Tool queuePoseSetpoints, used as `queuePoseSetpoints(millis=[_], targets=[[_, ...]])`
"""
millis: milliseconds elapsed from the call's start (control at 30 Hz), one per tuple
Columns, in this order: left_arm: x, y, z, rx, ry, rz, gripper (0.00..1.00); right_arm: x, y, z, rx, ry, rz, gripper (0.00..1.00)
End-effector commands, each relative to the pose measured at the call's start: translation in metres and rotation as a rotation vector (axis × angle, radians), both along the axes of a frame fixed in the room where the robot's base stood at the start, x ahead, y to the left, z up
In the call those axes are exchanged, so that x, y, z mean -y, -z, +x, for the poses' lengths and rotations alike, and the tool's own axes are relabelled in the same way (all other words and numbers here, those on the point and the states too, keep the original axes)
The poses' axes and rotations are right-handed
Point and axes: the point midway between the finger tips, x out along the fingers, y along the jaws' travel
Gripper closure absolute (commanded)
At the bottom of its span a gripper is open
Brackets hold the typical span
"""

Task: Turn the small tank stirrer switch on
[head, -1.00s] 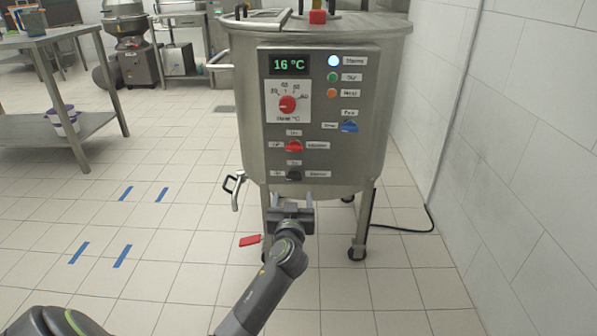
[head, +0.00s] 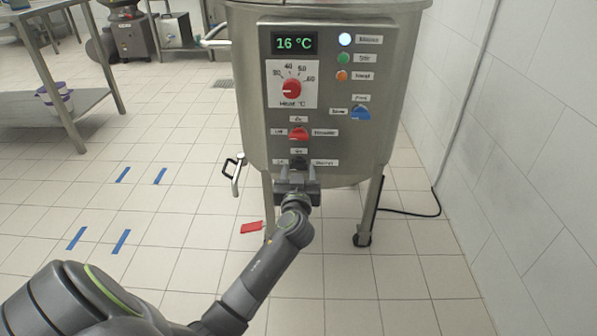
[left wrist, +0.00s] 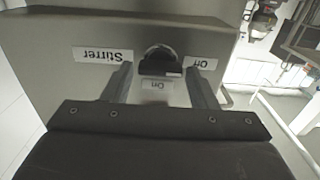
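The small tank stirrer switch is a black knob (head: 299,161) low on the tank's front panel, partly hidden by my gripper in the head view. In the left wrist view the black knob (left wrist: 160,61) shows upside down, its grip bar lying about crosswise, beside a "Stirrer" label (left wrist: 103,56) and two short labels. My left gripper (head: 298,171) is in front of it. Its fingers (left wrist: 158,76) are apart, one on each side of the knob in that view, with nothing held. I cannot tell whether they touch it. My right gripper is out of view.
The steel tank (head: 345,120) stands on legs. Above the switch are a red switch (head: 298,133), a red heat dial (head: 291,88) and a blue switch (head: 361,112). A wall (head: 520,150) is at right; open floor lies left.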

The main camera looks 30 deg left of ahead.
Motion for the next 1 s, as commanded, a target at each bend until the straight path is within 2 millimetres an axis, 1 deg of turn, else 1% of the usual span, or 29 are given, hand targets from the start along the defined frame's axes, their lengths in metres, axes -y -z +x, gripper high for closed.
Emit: queuePoseSetpoints(millis=[33, 200, 233, 467, 667, 1000], targets=[[0.000, 0.000, 0.000, 0.000, 0.000, 0.000, 0.54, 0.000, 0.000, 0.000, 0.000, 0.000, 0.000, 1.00], [0.000, 0.000, 0.000, 0.000, 0.000, 0.000, 0.76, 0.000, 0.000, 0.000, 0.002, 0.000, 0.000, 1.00], [0.000, 0.000, 0.000, 0.000, 0.000, 0.000, 0.79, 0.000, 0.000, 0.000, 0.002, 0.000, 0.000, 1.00], [0.000, 0.000, 0.000, -0.009, 0.000, 0.015, 0.79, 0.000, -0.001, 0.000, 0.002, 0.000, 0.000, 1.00], [0.000, -0.001, 0.000, -0.052, 0.000, 0.085, 0.79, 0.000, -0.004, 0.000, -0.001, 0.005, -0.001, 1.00], [0.001, -0.002, 0.001, -0.202, 0.000, 0.329, 0.79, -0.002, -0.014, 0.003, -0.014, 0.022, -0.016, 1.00]])
